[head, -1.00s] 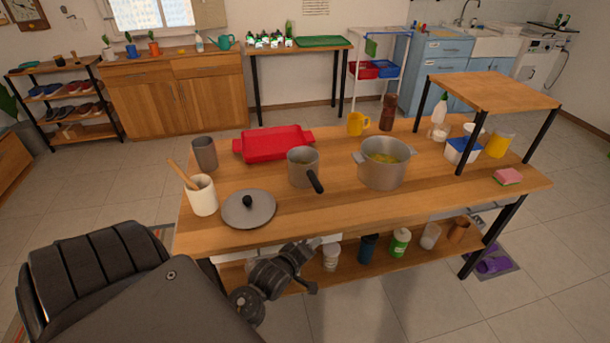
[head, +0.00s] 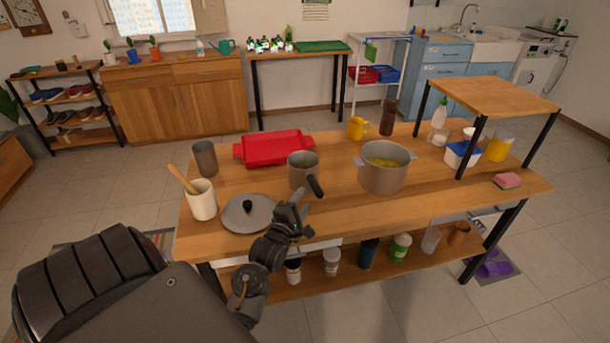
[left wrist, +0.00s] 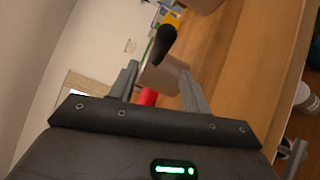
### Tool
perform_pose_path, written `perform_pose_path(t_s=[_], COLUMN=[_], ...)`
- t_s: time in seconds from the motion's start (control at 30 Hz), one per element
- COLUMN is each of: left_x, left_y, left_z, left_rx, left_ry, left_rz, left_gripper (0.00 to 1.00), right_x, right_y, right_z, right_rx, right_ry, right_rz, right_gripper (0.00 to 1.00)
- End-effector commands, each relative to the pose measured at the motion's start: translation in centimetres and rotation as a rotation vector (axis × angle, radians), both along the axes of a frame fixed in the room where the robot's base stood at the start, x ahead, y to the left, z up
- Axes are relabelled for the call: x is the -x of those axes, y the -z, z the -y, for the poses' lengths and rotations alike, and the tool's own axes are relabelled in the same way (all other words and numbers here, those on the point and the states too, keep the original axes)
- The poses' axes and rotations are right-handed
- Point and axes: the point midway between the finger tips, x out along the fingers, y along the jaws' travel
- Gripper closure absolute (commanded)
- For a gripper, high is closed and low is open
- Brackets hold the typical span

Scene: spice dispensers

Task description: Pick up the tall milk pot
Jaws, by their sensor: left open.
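The tall milk pot (head: 302,171) is a grey pot with a black handle, upright on the wooden table; its handle points toward the front right. My left gripper (head: 299,204) is open and empty, close in front of the milk pot and just left of its handle. In the left wrist view, the black handle (left wrist: 163,46) and part of the grey pot body (left wrist: 166,76) show between and beyond the open fingers (left wrist: 158,84). I cannot tell whether a finger touches the handle. My right gripper is not in view.
A grey lid (head: 240,217) with a black knob lies left of my gripper. A larger pot (head: 383,178) stands to the right, a red tray (head: 272,147) behind. A white crock (head: 202,205) and a grey cup (head: 205,158) stand left.

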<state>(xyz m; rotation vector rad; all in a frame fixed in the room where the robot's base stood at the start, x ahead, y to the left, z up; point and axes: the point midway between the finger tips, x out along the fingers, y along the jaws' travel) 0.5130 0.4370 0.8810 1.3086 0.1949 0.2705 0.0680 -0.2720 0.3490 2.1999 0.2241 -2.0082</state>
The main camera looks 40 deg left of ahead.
Motion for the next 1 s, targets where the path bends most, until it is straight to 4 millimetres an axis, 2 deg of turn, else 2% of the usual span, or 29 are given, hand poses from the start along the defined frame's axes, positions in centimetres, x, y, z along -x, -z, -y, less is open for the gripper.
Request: perform_pose_path(t_s=[0.13,0.37,0.7,1.0], left_x=[-1.7,-2.3,-6.5,-7.0], left_y=[-0.1,-0.1,-0.4,-0.2], left_z=[-0.6,-0.8,-2.0,-2.2], left_rx=[-0.001,-0.002,0.000,-0.001], left_ry=[0.000,-0.001,0.001,0.000], left_rz=[0.000,-0.002,-0.002,-0.003], left_gripper=[0.52,0.52,0.52,0.52], right_x=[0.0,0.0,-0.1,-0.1], right_y=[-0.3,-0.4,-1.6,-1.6], right_z=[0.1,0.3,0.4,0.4], right_rx=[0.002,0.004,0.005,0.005], right_ry=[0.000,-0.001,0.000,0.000], right_rz=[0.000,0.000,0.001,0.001], right_gripper=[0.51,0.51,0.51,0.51])
